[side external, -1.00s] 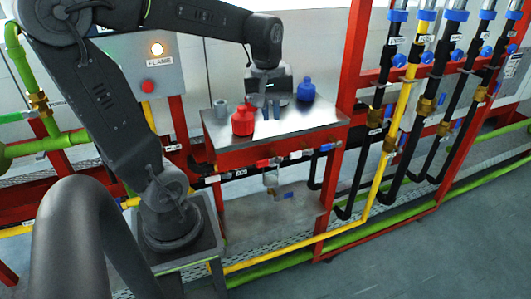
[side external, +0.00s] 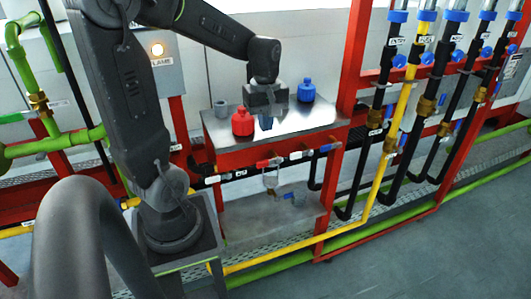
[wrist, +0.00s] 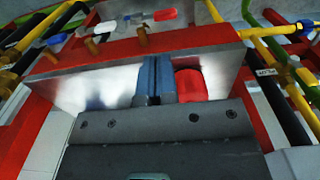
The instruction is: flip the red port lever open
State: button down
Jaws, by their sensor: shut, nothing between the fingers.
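The red port lever (side external: 263,163) is on the pipe run below the front edge of the steel-topped bench. It also shows in the wrist view (wrist: 165,14) at the top, beyond the bench edge. My gripper (side external: 266,123) points down over the front part of the bench top, above and behind the lever and apart from it. In the wrist view its blue fingers (wrist: 156,65) are together with nothing between them.
A red bottle (side external: 243,122) stands close beside my gripper on the bench (side external: 315,118). A blue bottle (side external: 306,90) is at the back right and a grey cup (side external: 220,108) at the back left. A blue lever (side external: 326,147) sits right along the pipe.

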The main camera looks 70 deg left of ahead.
aim_at(261, 161)
notch_tip(261, 161, down, 10)
jog(key=shift+r, duration=0.15)
jog(key=shift+s+f, duration=0.4)
jog(key=shift+f, duration=0.05)
dwell(0.9)
jog(key=shift+s+f, duration=0.1)
jog(key=shift+f, duration=0.05)
jog(key=shift+s+f, duration=0.2)
jog(key=shift+f, duration=0.35)
dwell(0.4)
jog(key=s+r, duration=0.7)
jog(key=r, duration=0.5)
jog(key=shift+s, duration=0.15)
